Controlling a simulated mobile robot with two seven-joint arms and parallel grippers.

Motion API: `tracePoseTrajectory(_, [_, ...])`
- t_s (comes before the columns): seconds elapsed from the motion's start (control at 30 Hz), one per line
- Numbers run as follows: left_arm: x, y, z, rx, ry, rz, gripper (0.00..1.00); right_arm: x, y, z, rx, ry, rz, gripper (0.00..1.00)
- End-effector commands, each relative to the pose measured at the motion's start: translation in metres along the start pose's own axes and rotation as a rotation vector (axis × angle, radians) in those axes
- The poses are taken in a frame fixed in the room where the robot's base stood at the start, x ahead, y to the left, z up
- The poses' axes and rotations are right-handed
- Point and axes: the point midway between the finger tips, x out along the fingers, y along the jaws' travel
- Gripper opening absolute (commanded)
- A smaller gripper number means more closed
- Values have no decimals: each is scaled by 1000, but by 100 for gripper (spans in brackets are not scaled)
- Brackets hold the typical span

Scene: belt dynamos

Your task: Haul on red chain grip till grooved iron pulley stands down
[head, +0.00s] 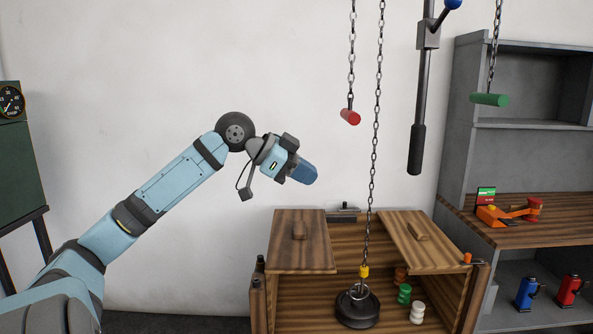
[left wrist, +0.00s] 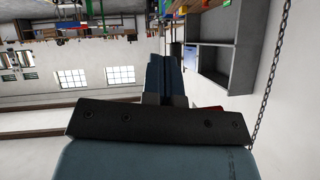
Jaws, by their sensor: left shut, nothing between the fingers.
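The red chain grip (head: 350,117) hangs at the end of a short dark chain (head: 351,50) against the white wall, in the upper middle of the head view. My left gripper (head: 306,174) is shut and empty, below and left of the red grip and apart from it. In the left wrist view the shut fingers (left wrist: 166,75) point up the picture, and a bit of red (left wrist: 213,108) shows beside them. A dark round iron body (head: 357,308) with a ring hangs on the long chain (head: 373,160) over the wooden cabinet; I cannot tell if it is the grooved pulley. My right gripper is not in view.
A green grip (head: 489,99) hangs on another chain at right. A black lever (head: 416,150) hangs between the two grips. The wooden cabinet (head: 300,250) stands below, with grey shelves (head: 465,150) at right. The wall left of the red grip is clear.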

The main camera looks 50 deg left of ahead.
Motion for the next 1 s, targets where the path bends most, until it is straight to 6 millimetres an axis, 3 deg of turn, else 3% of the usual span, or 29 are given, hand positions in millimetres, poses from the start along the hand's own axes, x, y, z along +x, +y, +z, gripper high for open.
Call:
tracePoseTrajectory(0.23, [-22,0,0,0,0,1,0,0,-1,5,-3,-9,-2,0])
tracePoseTrajectory(1.0, [-23,0,0,0,0,0,0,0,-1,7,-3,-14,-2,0])
